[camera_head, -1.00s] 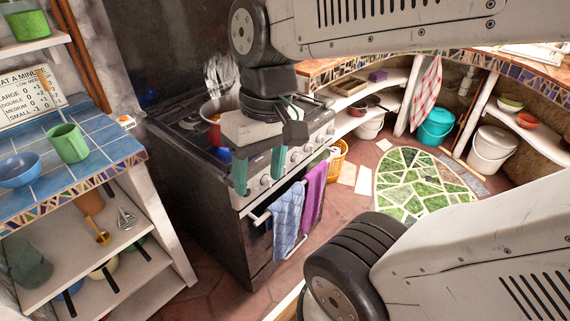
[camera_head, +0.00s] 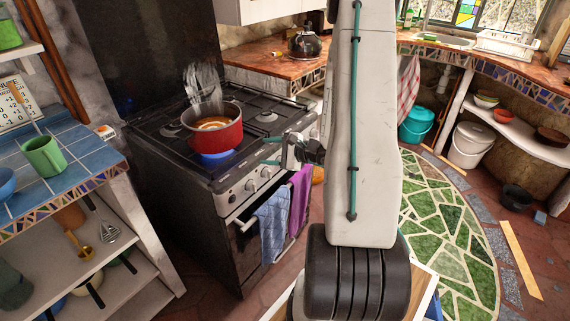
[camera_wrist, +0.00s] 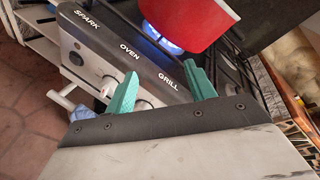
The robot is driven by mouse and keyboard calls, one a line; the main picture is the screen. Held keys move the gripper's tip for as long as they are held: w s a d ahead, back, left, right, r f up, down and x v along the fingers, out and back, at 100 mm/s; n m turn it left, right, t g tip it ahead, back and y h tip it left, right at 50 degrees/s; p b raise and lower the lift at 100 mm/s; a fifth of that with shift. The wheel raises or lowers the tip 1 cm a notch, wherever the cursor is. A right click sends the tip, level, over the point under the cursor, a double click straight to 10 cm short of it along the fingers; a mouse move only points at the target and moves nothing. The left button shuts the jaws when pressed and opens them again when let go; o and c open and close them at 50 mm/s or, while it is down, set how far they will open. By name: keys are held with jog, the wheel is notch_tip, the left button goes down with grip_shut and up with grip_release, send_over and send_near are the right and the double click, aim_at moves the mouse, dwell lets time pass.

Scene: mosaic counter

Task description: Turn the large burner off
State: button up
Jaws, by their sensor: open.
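The stove (camera_head: 175,150) is black with a silver front panel. A steaming red pot (camera_head: 214,131) stands on its front burner. A blue flame (camera_head: 218,157) burns under the pot, and the flame also shows in the wrist view (camera_wrist: 160,40). Knobs (camera_head: 250,186) line the front panel. In the wrist view a knob (camera_wrist: 108,87) lies below the word OVEN, left of my fingers. Another knob, near GRILL, is partly hidden between the fingers. My gripper (camera_head: 272,151) is open and empty at the right part of the stove front, its teal fingers pointing toward the panel.
Blue (camera_head: 272,225) and purple (camera_head: 300,200) towels hang on the oven handle below the knobs. A blue-tiled counter (camera_head: 60,160) with a green mug (camera_head: 43,156) stands left. A kettle (camera_head: 305,43) sits on the back counter.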

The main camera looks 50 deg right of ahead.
jog(key=s+d+f+m+h, duration=0.5)
jog(key=d+f+h, duration=0.1)
jog(key=d+f, duration=0.35)
jog(key=x, duration=0.7)
jog(key=shift+w+f, duration=0.2)
jog(key=shift+f, duration=0.05)
jog(key=shift+c, duration=0.3)
jog(key=c, duration=0.9)
